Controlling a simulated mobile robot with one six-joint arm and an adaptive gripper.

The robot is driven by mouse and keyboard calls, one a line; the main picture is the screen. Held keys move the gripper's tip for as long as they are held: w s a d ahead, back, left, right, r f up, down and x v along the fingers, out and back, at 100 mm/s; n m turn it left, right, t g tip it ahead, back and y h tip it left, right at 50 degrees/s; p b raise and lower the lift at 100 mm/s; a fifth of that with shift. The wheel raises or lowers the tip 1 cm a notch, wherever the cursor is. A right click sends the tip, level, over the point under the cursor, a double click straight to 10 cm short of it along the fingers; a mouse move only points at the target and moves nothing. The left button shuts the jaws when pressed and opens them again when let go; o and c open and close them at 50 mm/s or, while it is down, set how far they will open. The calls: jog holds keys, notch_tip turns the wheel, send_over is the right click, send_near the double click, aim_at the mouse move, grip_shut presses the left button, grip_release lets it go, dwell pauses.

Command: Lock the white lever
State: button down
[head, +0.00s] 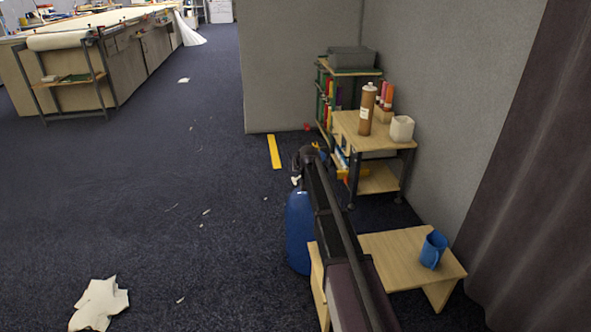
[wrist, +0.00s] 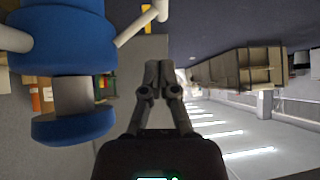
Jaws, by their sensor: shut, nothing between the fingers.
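A blue drum-like thing (head: 299,235) stands on the floor, partly hidden behind my arm in the head view. In the wrist view, a blue rounded body (wrist: 62,35) fills the upper left, with a grey-white neck and a blue disc (wrist: 73,126) below it. A white lever-like rod (wrist: 139,27) sticks out of its right side, and another white piece (wrist: 14,40) shows on its left. A small white bit (head: 295,181) shows by the drum's top in the head view. My gripper (wrist: 158,66) is shut and empty, right of the blue body and apart from the rod in the picture.
A low wooden table (head: 395,248) with a blue mug (head: 433,249) stands right of my arm. A wooden trolley (head: 372,138) carries a brown bottle (head: 367,109) and a white pot (head: 402,128). A grey wall (head: 298,60) stands behind. Open carpet (head: 140,200) lies to the left, with scattered scraps.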

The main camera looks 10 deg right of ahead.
jog(key=shift+r, duration=0.1)
jog(key=s+a+r+p, duration=0.5)
jog(key=s+r+p, duration=0.2)
jog(key=r+p, duration=0.2)
jog(key=shift+s+a, duration=0.2)
jog(key=shift+a, duration=0.2)
dwell(0.4)
jog(key=shift+s, duration=0.1)
jog(key=s+f+g, duration=0.2)
jog(key=s+g, duration=0.1)
jog(key=s, duration=0.9)
jog(key=s+f+g+h, duration=0.1)
jog(key=s+f+g, duration=0.15)
jog(key=s, duration=0.95)
jog(key=s+f+g, duration=0.1)
jog(key=s+g, duration=0.2)
jog(key=s, duration=0.9)
notch_tip(320, 180, up, 31)
jog(key=d+p, duration=0.1)
jog(key=p, duration=3)
jog(key=shift+s+r+p, duration=0.2)
jog(key=shift+s+p, duration=0.15)
